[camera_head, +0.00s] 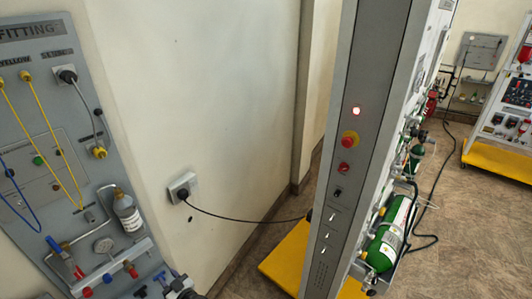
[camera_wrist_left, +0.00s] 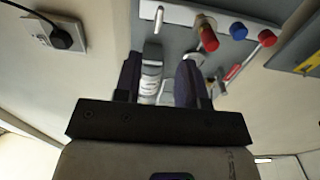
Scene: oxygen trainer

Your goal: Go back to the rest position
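My left gripper (camera_head: 180,288) shows only as a small dark part at the bottom edge of the head view. In the left wrist view its two dark fingers (camera_wrist_left: 158,82) are apart, with a bottle (camera_wrist_left: 152,70) seen in the gap beyond them. No grip on it shows. My right gripper is in neither view.
A wall board (camera_head: 50,140) with hoses, a bottle (camera_head: 127,212) and valves is at the left, close to my left gripper. A black cable (camera_head: 240,217) runs from the wall socket (camera_head: 183,187) to the trainer. Another bench on a yellow base (camera_head: 500,160) stands far right.

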